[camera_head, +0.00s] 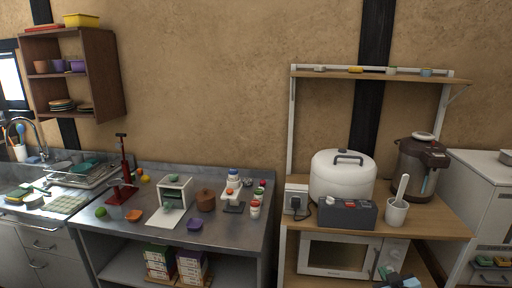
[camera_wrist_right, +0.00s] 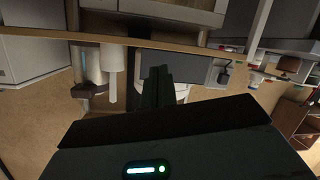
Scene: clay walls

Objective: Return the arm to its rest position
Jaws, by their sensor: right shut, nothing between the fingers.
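My right gripper (camera_head: 400,282) shows at the bottom edge of the head view, low in front of the wooden stand and the microwave. In the right wrist view its dark fingers (camera_wrist_right: 162,86) are together with nothing between them. That view is upside down, and the fingers overlap the dark grey box in the picture. My left arm and gripper do not show in either view.
The wooden stand (camera_head: 437,221) holds a white rice cooker (camera_head: 342,180), a dark box (camera_head: 346,216), a white cup (camera_head: 396,212) and a dark hot-water pot (camera_head: 420,168). A microwave (camera_head: 335,256) sits below. The steel counter (camera_head: 235,230) at left carries several small items.

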